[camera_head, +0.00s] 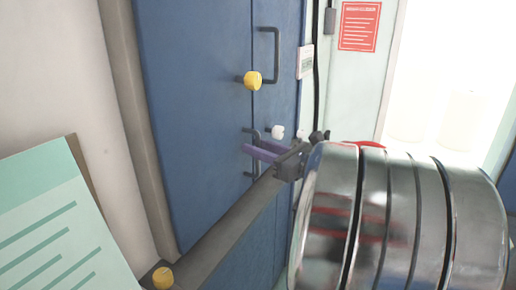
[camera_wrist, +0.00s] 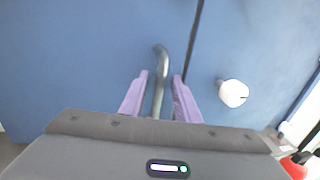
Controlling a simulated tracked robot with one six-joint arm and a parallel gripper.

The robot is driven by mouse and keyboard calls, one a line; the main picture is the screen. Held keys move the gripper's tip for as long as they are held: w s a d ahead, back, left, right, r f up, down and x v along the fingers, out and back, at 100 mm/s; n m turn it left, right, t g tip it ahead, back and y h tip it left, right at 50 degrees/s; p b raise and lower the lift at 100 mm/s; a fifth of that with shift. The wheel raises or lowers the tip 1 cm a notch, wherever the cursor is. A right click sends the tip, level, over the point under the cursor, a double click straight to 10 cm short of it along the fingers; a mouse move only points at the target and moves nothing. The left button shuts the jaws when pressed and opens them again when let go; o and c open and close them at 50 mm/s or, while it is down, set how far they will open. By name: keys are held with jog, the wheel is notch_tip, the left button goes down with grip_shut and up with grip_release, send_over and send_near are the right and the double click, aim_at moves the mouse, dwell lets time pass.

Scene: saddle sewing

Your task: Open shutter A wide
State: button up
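Two tall blue shutter panels stand side by side, a left one (camera_head: 200,100) and a right one (camera_head: 283,80). No letter shows to tell which is shutter A. A dark bar handle (camera_head: 256,166) is on the left panel near the seam; it shows in the wrist view (camera_wrist: 161,58) too. My gripper (camera_head: 251,143) has purple fingers, which stand apart on either side of this handle in the wrist view (camera_wrist: 160,76). A gap shows between the bar and each finger. The panels look closed, with a narrow dark seam between them.
A second bar handle (camera_head: 276,55) is higher up, near a yellow knob (camera_head: 252,81). A white knob (camera_head: 277,132) is right of my gripper, also in the wrist view (camera_wrist: 233,93). Another yellow knob (camera_head: 162,278) is low left. A beige wall (camera_head: 70,70) borders the left.

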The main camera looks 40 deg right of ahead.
grip_shut()
dwell(0.4)
dwell(0.4)
